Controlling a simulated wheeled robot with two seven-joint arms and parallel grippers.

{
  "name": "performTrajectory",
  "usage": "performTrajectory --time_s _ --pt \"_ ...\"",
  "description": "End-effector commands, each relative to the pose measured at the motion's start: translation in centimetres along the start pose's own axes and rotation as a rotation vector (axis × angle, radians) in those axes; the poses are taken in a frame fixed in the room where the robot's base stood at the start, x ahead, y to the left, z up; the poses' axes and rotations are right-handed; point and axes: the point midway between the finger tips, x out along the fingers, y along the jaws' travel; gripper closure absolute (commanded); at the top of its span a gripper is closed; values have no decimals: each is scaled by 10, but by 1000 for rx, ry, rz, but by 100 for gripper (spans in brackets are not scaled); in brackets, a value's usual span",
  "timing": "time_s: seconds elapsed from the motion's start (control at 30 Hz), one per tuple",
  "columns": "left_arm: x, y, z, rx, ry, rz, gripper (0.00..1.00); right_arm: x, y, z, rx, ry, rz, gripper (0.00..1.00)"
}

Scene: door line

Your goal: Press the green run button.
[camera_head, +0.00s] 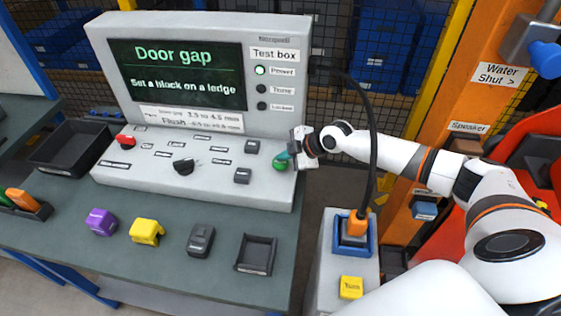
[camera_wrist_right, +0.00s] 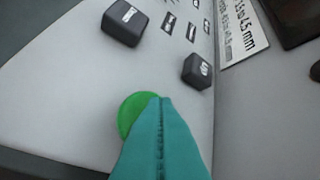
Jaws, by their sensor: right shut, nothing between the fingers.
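The green run button (camera_head: 279,166) is round and sits at the right end of the sloped control panel of the grey test box (camera_head: 210,182). My right gripper (camera_head: 284,156) is at the button, with its teal fingers closed together and empty. In the right wrist view the shut fingertips (camera_wrist_right: 160,101) overlap the right part of the green button (camera_wrist_right: 131,110) and hide some of it. I cannot tell whether they touch it or hover just above. My left gripper is not in view.
Black square buttons (camera_head: 252,147) and a black knob (camera_head: 183,166) share the panel. A red button (camera_head: 125,141) is at its left. A screen (camera_head: 180,75) reads "Door gap". Purple (camera_head: 102,222) and yellow (camera_head: 147,231) blocks lie in front. A black cable (camera_head: 373,130) hangs near my right arm.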

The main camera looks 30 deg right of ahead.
Motion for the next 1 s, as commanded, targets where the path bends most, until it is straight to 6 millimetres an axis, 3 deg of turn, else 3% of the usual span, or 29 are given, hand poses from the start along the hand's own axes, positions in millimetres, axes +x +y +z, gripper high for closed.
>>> performTrajectory --time_s 1.0 --pt "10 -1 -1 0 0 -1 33 7 6 -6 0 1 2 100"
